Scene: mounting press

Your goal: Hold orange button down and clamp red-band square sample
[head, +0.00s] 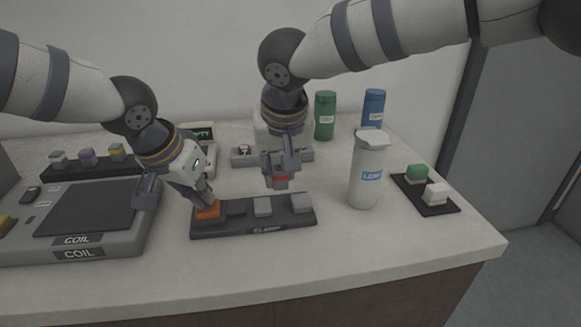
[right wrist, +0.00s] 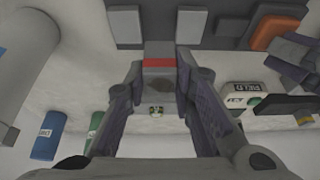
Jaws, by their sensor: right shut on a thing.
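The orange button (head: 207,211) is on the left end of the dark clamp fixture (head: 255,231); it also shows in the right wrist view (right wrist: 274,30). My left gripper (head: 204,197) is down at the button, and its fingertips seem to touch it. Its finger spacing is unclear. My right gripper (head: 280,174) is shut on the grey square sample with a red band (head: 281,179), held above and slightly behind the fixture. In the right wrist view the sample (right wrist: 159,64) lines up with the gap between the two grey clamp blocks (right wrist: 124,27) (right wrist: 190,25).
A white bottle (head: 366,175) stands right of the fixture. A black pad (head: 437,207) with green and white blocks lies further right. Green (head: 325,116) and blue (head: 374,108) bottles stand behind. The coil device (head: 85,245) is at left. The counter's front strip is clear.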

